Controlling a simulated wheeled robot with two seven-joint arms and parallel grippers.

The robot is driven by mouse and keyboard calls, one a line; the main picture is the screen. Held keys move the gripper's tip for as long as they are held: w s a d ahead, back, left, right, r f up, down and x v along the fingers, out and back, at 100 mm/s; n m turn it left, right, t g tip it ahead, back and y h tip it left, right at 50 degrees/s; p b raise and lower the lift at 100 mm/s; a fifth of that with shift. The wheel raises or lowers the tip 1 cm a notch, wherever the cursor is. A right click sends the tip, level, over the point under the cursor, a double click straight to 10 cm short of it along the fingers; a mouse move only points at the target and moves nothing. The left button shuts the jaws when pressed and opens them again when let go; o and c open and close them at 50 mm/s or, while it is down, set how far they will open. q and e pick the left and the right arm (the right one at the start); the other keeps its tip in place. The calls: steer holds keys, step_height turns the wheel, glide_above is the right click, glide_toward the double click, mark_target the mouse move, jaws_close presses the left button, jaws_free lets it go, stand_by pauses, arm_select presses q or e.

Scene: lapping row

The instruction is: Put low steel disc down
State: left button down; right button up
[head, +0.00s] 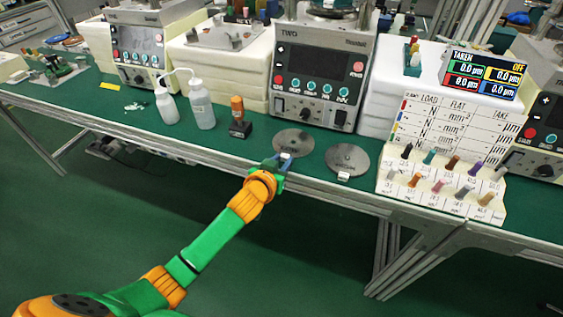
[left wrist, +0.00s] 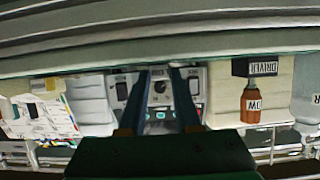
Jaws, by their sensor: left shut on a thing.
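A round grey steel disc (head: 293,139) with a small hole in its middle is at the green bench top's front, before the middle machine. My left gripper (head: 284,161) is at its near edge, shut on its small pale tab. The disc looks level; I cannot tell whether it touches the bench or hangs just above it. A second similar steel disc (head: 347,157) lies to the right, with a white tag at its front edge. In the left wrist view my gripper's fingers (left wrist: 157,98) show, but the disc cannot be made out clearly. My right gripper is not in view.
An orange-handled driver (head: 237,107) stands in a black block left of the disc, with two white bottles (head: 201,107) beyond. A rack of coloured pegs (head: 442,187) stands right. The middle machine (head: 316,80) is behind. The bench's front rail (head: 225,160) runs below.

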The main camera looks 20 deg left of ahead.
arm_select(q)
steer(key=c, duration=0.6)
jaws_free()
steer(key=shift+f, duration=0.1)
